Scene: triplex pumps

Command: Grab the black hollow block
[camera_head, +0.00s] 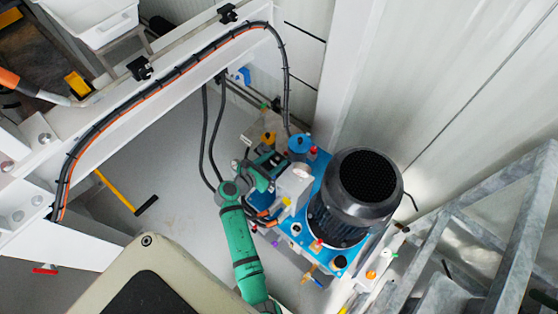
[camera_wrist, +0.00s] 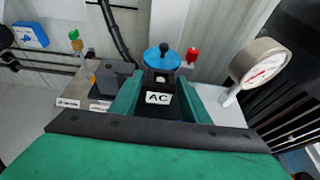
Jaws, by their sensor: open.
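My gripper (camera_wrist: 159,80) has two green fingers, apart, reaching away from the wrist in the wrist view. Between them shows a black block (camera_wrist: 153,112) with a white "AC" label; its hollow is not clear from this angle. I cannot tell whether the fingers touch its sides. A smaller dark grey block (camera_wrist: 112,80) stands just left of the left finger. In the head view my gripper (camera_head: 268,166) is over the left side of the blue pump base, beside the motor, and the black block is hard to make out there.
A blue round valve (camera_wrist: 162,57) with a black knob and a red cap (camera_wrist: 192,54) are close beyond the fingertips. A pressure gauge (camera_wrist: 260,64) stands to the right. The large black motor (camera_head: 362,188) is right of my arm, and black cables (camera_head: 288,95) hang behind.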

